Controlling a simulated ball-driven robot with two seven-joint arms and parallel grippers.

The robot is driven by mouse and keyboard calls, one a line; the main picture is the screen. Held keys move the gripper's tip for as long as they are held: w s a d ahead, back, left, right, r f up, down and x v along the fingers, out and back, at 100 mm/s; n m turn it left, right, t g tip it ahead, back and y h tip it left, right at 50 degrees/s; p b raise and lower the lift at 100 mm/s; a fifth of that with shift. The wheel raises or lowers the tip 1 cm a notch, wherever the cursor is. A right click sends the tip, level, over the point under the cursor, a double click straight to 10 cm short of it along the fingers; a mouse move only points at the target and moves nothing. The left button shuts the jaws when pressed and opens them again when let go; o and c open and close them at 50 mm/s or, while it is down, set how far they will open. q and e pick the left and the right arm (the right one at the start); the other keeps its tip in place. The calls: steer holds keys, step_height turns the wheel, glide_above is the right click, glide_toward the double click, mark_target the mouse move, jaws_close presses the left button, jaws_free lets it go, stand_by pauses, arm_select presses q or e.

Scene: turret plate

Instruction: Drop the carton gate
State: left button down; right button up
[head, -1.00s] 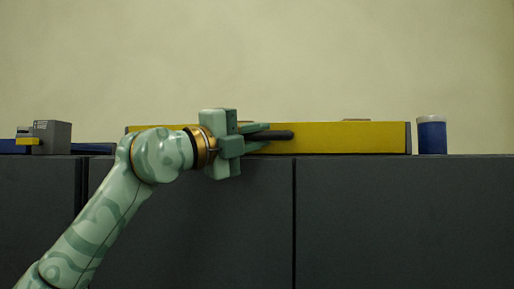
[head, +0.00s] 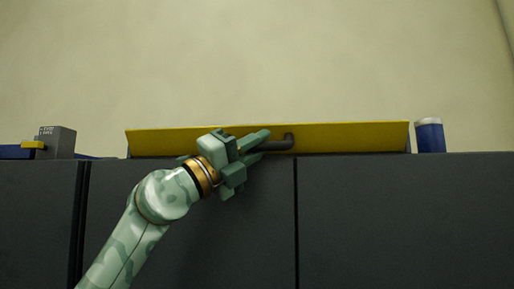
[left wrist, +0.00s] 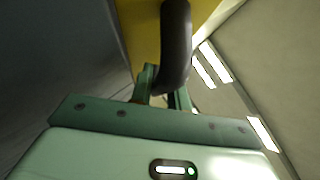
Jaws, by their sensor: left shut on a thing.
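The carton gate is a long yellow panel (head: 350,136) standing along the top edge of the dark cabinets in the head view, tilted with its face turned partly downward. A dark handle (head: 278,144) sticks out from it. My left gripper (head: 264,143) is shut on this handle from the left. In the left wrist view the handle (left wrist: 176,45) rises from between the fingers (left wrist: 166,97), with the yellow panel (left wrist: 143,35) behind it. What lies behind the gate is hidden. My right gripper is not in view.
Dark grey cabinets (head: 390,210) fill the space below the gate. A blue container with a white top (head: 430,136) stands just right of the gate. A grey box (head: 58,141) with a yellow part stands at the left. The wall above is bare.

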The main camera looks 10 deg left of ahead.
arm_select(q)
steer(key=c, duration=1.3)
jaws_free()
steer(key=shift+c, duration=0.2)
